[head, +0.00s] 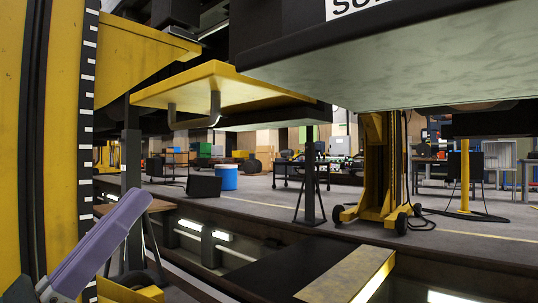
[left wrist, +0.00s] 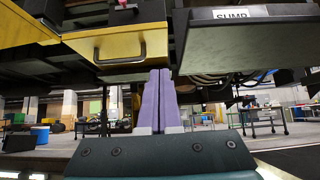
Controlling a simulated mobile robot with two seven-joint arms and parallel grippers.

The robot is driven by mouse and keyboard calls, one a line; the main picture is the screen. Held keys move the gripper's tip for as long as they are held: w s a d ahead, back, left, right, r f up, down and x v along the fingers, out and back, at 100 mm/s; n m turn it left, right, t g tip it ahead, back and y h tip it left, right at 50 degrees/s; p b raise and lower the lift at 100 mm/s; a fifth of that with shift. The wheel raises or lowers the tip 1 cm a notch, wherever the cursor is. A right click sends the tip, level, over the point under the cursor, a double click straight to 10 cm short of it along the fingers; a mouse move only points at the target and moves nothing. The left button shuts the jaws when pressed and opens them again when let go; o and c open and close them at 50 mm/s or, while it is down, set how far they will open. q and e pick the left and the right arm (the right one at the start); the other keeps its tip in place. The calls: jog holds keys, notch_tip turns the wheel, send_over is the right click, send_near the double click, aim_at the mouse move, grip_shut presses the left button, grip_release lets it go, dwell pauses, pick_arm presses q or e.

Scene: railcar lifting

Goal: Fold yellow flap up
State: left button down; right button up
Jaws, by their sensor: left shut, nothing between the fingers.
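The yellow flap (head: 225,84) sticks out roughly level beneath the railcar, left of centre in the head view. A bent metal handle (head: 214,108) hangs from its underside. In the left wrist view a yellow panel (left wrist: 155,42) with a handle (left wrist: 120,56) shows above and left of the fingers; it looks like the flap. My left gripper (head: 143,196), with purple fingers, is at the lower left in the head view, below the flap and apart from it. Its fingers (left wrist: 158,73) are shut together and empty. My right gripper is not in view.
A yellow lifting column (head: 62,130) stands close at the left. The dark railcar body with a pale underside (head: 420,75) hangs low at the upper right. Another yellow jack (head: 377,170) stands behind. A pit with lights (head: 190,224) runs below. Open air lies under the flap.

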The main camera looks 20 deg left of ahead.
pick_arm(q)
jog(key=p, duration=0.2)
send_near(212, 80)
jog(key=x, duration=0.5)
jog(key=shift+w+d+f, duration=0.2)
jog(key=shift+w+f, duration=0.05)
jog(key=shift+w, duration=0.05)
jog(key=shift+r, duration=0.5)
